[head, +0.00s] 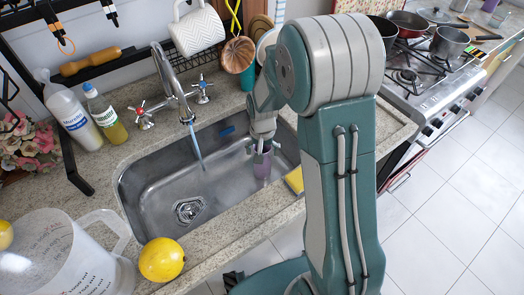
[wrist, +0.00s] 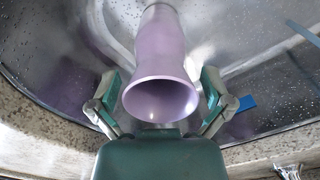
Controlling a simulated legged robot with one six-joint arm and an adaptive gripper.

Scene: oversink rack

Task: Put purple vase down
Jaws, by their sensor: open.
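The purple vase (head: 263,167) stands in the right part of the steel sink basin (head: 150,190), partly hidden by my gripper in the head view. In the wrist view the vase (wrist: 165,60) shows with its wide mouth towards the camera and its body reaching away to the basin. My gripper (head: 262,150) is at the vase's upper part. In the wrist view my gripper (wrist: 162,88) is open, one finger on each side of the vase's mouth, with small gaps visible. The vase's base contact is hard to see.
A faucet (head: 172,85) runs water into the basin near the drain (head: 188,210). A yellow sponge (head: 294,180) lies at the right rim. A blue item (head: 227,130) is at the back wall. A lemon (head: 161,259) and a clear jug (head: 70,255) stand front left.

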